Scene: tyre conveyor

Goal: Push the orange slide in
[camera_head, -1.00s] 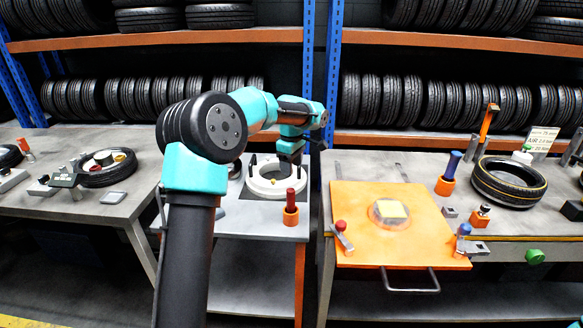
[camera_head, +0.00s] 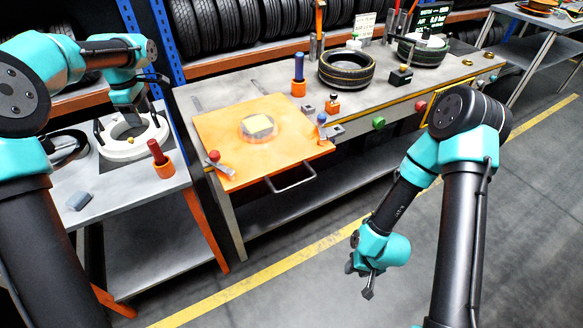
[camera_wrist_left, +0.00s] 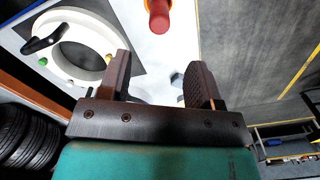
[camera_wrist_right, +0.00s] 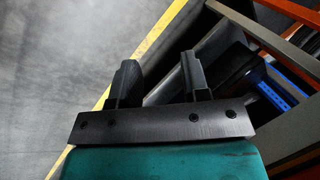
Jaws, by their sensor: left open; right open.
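My left gripper (camera_head: 133,110) is open and empty above the white ring (camera_head: 119,150) on the left table, left of the slide. The left wrist view shows its two apart fingers (camera_wrist_left: 158,85) over that table. My right gripper (camera_head: 360,280) is open and empty over the floor, in front of and right of the handle. Its fingers (camera_wrist_right: 157,80) are apart.
A red-topped lever (camera_head: 216,162) and a blue-topped lever (camera_head: 323,128) flank the slide's front corners. A red peg in an orange holder (camera_head: 162,165) stands on the left table. A tyre (camera_head: 346,70) lies farther right on the bench. Floor before the handle is clear.

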